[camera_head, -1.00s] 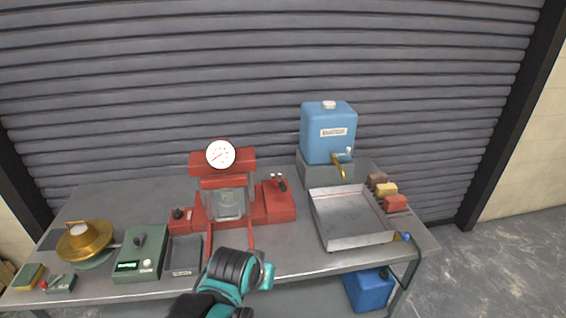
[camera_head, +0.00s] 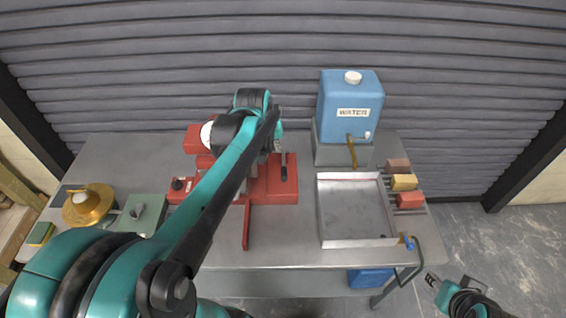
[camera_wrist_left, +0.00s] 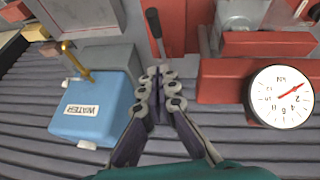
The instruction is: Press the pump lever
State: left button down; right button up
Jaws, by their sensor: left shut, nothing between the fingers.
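The red press (camera_head: 262,188) stands on the bench. Its pump lever (camera_head: 284,168), a thin arm with a black grip, rises from the block at its right. My left arm hides much of the press, including most of the gauge, whose dial (camera_wrist_left: 281,97) shows in the wrist view. My right gripper (camera_head: 432,279) is low at the right, too small to read.
A blue water container (camera_head: 350,98) with a brass tap stands on a grey block behind a shallow metal tray (camera_head: 357,210). Coloured blocks (camera_head: 404,182) sit at the right edge. A shutter closes the back.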

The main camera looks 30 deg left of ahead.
pick_arm(q)
jog(key=b, duration=0.3)
send_over(283, 170)
jog(key=a, duration=0.1)
notch_tip(283, 170, down, 10)
jog(key=shift+s+d+f, duration=0.5)
jog(key=shift+s+f, duration=0.2)
jog(key=shift+f, duration=0.2)
jog(key=shift+s+d+f, duration=0.2)
jog(key=shift+f, duration=0.25)
